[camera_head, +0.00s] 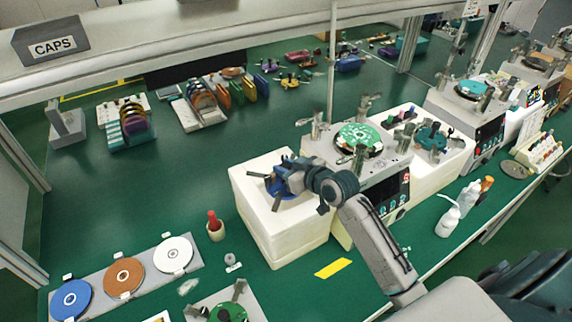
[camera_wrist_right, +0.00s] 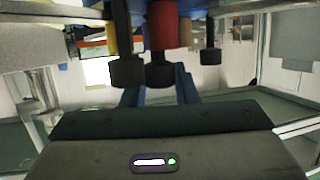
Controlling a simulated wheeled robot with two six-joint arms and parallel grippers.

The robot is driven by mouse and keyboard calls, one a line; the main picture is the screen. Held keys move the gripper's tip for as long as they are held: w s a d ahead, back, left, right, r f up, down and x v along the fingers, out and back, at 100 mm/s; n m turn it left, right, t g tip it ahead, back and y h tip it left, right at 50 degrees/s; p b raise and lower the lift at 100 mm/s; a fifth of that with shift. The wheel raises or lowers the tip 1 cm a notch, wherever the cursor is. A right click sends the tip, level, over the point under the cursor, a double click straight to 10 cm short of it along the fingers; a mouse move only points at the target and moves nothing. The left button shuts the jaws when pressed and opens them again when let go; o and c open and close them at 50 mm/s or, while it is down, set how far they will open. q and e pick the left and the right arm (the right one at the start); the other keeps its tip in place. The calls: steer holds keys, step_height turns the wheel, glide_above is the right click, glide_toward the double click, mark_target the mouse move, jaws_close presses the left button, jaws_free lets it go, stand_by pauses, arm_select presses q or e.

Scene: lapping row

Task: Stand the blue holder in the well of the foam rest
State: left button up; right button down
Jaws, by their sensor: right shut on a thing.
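The blue holder (camera_head: 284,188) is at the top of the white foam rest (camera_head: 285,237), left of the lapping machine. My right gripper (camera_head: 296,175) comes in from the right and is shut on the holder. The gripper and wrist hide part of the holder and the well, so I cannot tell whether its base is seated in the well or just above it. In the right wrist view, a blue part (camera_wrist_right: 185,84) shows between black, red and yellow pieces close to the camera. My left gripper is not in view.
The machine (camera_head: 380,170) with a green disc stands close on the right. A second white foam block (camera_head: 440,160) with a teal holder is behind it. A red-handled pot (camera_head: 215,230) and a tray of discs (camera_head: 124,277) lie to the left. Bottles (camera_head: 449,222) stand at right.

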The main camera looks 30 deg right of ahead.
steer(key=shift+f+b, duration=0.45)
steer(key=shift+f, duration=0.5)
steer(key=shift+p, duration=0.45)
stand_by(0.9)
steer(key=shift+f+b, duration=0.85)
steer(key=shift+f, duration=0.3)
steer(key=c, duration=1.1)
jaws_free()
steer(key=shift+o, duration=0.2)
steer(key=shift+s, duration=0.1)
